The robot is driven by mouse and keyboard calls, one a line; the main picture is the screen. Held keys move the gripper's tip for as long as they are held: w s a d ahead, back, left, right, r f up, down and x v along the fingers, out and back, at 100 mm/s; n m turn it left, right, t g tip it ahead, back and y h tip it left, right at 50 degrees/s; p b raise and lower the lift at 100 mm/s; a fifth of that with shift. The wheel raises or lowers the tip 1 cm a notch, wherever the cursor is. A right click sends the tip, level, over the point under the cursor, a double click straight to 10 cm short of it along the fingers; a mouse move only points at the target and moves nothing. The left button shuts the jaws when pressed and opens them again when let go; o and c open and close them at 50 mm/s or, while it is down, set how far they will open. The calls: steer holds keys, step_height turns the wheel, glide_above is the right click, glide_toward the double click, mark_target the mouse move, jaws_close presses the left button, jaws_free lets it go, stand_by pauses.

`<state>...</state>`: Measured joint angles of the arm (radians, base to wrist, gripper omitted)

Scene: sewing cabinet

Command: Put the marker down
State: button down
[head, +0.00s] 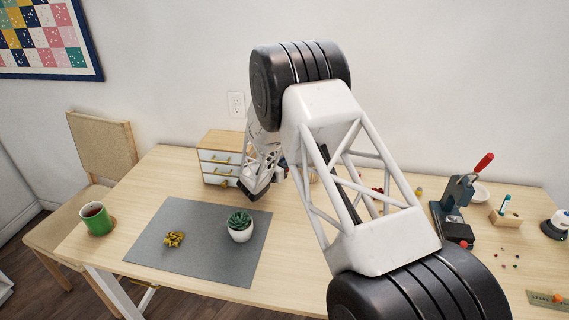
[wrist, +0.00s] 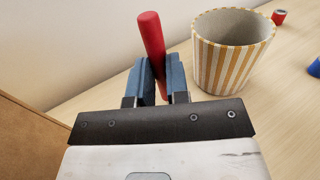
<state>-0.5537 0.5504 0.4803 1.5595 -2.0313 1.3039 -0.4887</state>
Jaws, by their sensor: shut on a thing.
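The red marker (wrist: 151,38) stands up between the two blue fingers of my gripper (wrist: 160,70) in the wrist view, leaning slightly. My gripper is shut on it. In the head view my own arm hides the marker and most of my gripper.
A small wooden drawer cabinet (head: 218,158) stands close left of my gripper. A green mug (head: 97,219) stands at left, a press (head: 455,205) at right. Bare tabletop (head: 160,170) shows behind the mat.

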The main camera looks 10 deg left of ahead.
steer(key=shift+f, duration=0.15)
steer(key=c, duration=1.1)
jaws_free()
steer(key=shift+r, duration=0.2)
steer(key=shift+s+a, duration=0.35)
steer(key=shift+s, duration=0.2)
steer(key=shift+v, duration=0.95)
step_height(320, 180, up, 7)
steer(key=shift+w+d, duration=0.1)
steer(key=shift+d, duration=0.05)
